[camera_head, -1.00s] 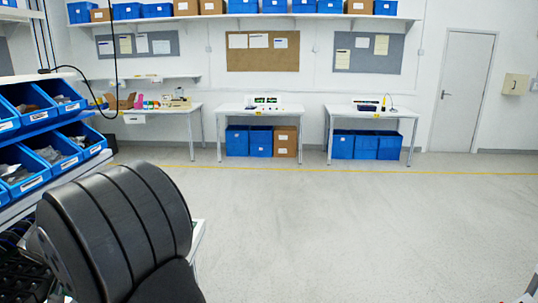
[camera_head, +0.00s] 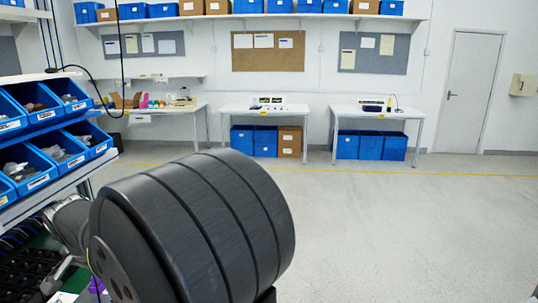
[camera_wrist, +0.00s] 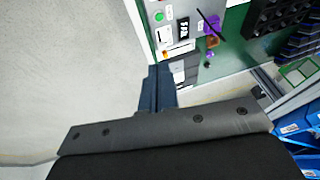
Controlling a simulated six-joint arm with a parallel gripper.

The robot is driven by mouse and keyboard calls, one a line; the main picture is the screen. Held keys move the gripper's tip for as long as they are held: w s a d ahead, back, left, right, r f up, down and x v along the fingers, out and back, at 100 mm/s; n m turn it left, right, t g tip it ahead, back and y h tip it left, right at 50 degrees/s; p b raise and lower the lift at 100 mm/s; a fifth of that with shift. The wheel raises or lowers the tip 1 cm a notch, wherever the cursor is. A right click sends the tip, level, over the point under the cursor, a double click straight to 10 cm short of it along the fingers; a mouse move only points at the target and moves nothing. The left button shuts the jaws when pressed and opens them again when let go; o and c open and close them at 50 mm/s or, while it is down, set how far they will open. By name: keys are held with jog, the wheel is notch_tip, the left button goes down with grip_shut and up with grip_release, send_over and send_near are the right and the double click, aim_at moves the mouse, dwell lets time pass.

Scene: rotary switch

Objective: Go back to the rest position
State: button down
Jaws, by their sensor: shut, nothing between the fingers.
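My gripper (camera_wrist: 160,72) is shut and empty in the wrist view, its dark blue fingers pointing up the picture. Beyond the fingertips, a light grey panel (camera_wrist: 180,22) carries a round green button (camera_wrist: 157,16), a black-and-white part and small marks. I cannot tell which part is the rotary switch. In the head view my dark arm link fills the lower middle, and my gripper is not visible there.
A purple item (camera_wrist: 212,25) lies right of the panel on a green surface (camera_wrist: 233,50), near black trays (camera_wrist: 275,15). Blue bins (camera_head: 60,150) stand at the left in the head view. The grey floor (camera_head: 400,230) at the right is open.

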jog(key=x, duration=0.5)
jog(key=v, duration=0.9)
jog(key=c, duration=2.2)
grip_release()
